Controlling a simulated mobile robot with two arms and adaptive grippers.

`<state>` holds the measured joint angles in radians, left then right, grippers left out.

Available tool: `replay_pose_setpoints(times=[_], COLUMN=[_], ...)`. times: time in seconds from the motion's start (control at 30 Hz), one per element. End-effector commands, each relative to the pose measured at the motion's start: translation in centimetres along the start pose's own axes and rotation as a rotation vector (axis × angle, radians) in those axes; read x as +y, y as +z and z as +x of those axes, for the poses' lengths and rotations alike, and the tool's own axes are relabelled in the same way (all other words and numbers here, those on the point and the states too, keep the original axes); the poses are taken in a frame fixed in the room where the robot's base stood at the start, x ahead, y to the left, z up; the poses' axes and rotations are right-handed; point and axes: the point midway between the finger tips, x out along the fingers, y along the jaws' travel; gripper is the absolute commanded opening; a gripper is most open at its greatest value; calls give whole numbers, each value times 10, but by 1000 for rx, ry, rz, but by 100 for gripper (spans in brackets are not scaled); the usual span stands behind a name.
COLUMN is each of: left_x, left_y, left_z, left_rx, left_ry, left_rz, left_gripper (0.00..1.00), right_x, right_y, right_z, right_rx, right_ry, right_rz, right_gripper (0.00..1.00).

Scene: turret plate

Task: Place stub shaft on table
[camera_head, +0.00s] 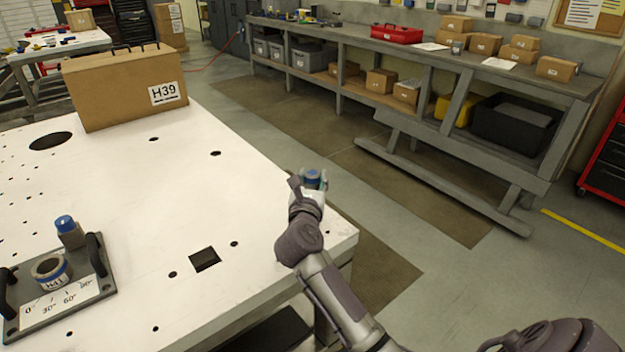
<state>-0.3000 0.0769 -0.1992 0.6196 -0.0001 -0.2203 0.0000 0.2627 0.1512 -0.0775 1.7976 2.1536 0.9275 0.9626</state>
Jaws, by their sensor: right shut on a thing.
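The white table (130,190) fills the left of the head view. My right gripper (311,183) is shut on the stub shaft (313,174), a small part with a blue top. It holds the part by the table's right edge, near the front right corner. The gripper hides most of the shaft, and I cannot tell how high it is above the table surface. My left gripper is not in view.
A dark turret plate (85,288) with handles, a ring marked H41 (51,271) and a blue-topped pin (67,228) sits at the table's left front. A cardboard box marked H39 (120,90) stands at the back. The table's middle is clear, apart from holes.

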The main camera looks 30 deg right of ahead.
Motion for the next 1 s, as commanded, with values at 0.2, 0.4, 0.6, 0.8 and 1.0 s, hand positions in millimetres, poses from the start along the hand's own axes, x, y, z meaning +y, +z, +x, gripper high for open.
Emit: replay_pose_setpoints(times=[0.2, 0.4, 0.6, 0.8, 1.0], left_x=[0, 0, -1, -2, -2], left_y=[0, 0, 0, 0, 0], left_z=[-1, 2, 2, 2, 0], left_rx=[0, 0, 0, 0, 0], left_ry=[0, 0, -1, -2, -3], left_rz=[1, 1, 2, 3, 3], left_gripper=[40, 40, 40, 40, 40], right_x=[0, 0, 0, 0, 0], right_y=[-3, -6, -9, -9, -6], right_z=[0, 0, 0, 0, -3], right_rx=[-8, -6, -2, -2, -1], right_ry=[1, 1, 0, 0, 1], right_rz=[2, 2, 1, 1, 1], right_gripper=[0, 0, 62, 64, 64])
